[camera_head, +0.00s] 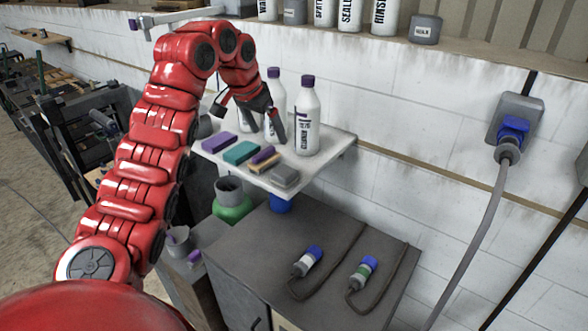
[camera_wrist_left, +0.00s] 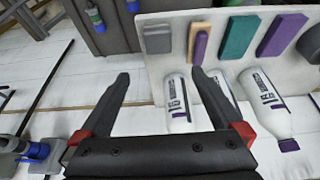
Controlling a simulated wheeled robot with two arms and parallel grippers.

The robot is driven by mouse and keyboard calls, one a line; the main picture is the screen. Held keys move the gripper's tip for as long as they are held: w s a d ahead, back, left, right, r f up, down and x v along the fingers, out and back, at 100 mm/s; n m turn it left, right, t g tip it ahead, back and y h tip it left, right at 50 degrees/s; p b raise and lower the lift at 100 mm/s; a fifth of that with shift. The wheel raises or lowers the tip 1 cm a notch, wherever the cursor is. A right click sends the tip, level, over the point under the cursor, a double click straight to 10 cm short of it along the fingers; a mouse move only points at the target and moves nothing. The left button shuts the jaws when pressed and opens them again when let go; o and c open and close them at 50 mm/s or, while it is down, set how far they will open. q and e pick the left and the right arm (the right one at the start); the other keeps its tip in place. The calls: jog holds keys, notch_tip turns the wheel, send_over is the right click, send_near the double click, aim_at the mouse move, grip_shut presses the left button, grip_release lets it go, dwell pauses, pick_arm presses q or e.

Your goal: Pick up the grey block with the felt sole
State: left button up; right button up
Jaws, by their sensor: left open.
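The grey block (camera_head: 285,177) lies at the front right end of a white wall shelf (camera_head: 337,146), and its felt sole cannot be made out. In the left wrist view the grey block (camera_wrist_left: 157,39) shows beyond the fingertips, near the shelf's end. My left gripper (camera_head: 250,117) is open and empty, above the back of the shelf near the bottles. It also shows in the left wrist view (camera_wrist_left: 160,76), with its two fingers apart and nothing between them. It is apart from the grey block. My right gripper is not in view.
A tan block with purple (camera_head: 262,160), a teal block (camera_head: 240,152) and a purple block (camera_head: 218,142) lie left of the grey one. White bottles (camera_head: 307,125) with purple caps stand behind. Below is a dark cabinet (camera_head: 265,245) with cabled plugs (camera_head: 308,260).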

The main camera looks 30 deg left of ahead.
pick_arm(q)
jog(key=b, duration=0.5)
send_near(284, 171)
jog(key=b+x, duration=0.4)
jog(key=b, duration=0.1)
jog(key=shift+a+b, duration=0.1)
jog(key=shift+b, duration=0.2)
jog(key=shift+w+f+b, duration=0.25)
jog(key=shift+f+b, duration=0.25)
jog(key=shift+b, duration=0.1)
jog(key=shift+w+f, duration=0.2)
jog(key=shift+f, duration=0.4)
jog(key=shift+w+f, duration=0.15)
jog(key=shift+f, duration=0.05)
jog(key=shift+p+x, duration=0.7)
jog(key=shift+x, duration=0.45)
jog(key=shift+w+f, duration=0.15)
jog(key=shift+f, duration=0.3)
jog(key=c, duration=1.4)
